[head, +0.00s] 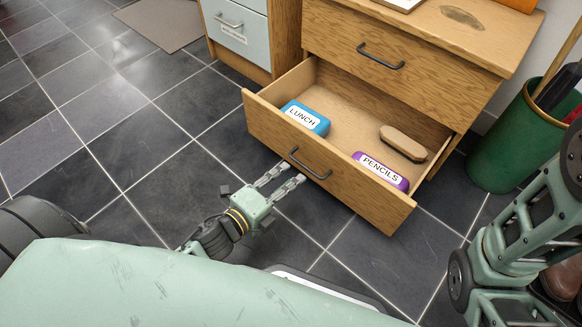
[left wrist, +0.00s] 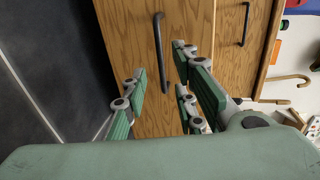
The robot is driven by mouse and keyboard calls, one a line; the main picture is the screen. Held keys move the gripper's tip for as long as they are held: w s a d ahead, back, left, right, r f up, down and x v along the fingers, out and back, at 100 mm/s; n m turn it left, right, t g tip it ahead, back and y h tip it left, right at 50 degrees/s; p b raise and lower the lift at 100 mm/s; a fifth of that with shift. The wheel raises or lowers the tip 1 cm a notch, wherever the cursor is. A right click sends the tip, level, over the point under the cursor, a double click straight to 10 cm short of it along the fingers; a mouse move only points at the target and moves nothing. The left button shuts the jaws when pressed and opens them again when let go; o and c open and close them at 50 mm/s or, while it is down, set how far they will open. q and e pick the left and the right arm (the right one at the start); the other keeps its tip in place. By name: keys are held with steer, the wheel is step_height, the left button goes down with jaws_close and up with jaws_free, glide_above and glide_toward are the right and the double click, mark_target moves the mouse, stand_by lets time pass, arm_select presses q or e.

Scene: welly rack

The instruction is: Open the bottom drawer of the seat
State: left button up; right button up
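The wooden seat (head: 480,55) has its bottom drawer (head: 350,190) pulled well out, its inside showing. The drawer's dark bar handle (head: 310,164) is on its front, and it also shows in the left wrist view (left wrist: 158,50). My left gripper (head: 282,178) is just in front of the drawer front, a little below and left of the handle. Its fingers (left wrist: 157,88) are spread apart with nothing between them, and the handle appears beyond them, apart. My right gripper cannot be made out; only my right arm shows at the right.
The drawer holds a blue LUNCH box (head: 305,118), a purple PENCILS case (head: 381,171) and a brown brush (head: 403,143). The upper drawer (head: 420,70) is shut. A green bin (head: 515,140) stands to the right, a pale-fronted cabinet (head: 238,32) to the left. Tiled floor at left is clear.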

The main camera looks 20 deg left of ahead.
mark_target(304, 168)
arm_select(q)
steer(key=b+x, duration=0.3)
steer(key=x, duration=0.4)
steer(key=shift+w, duration=0.25)
jaws_close()
stand_by(0.3)
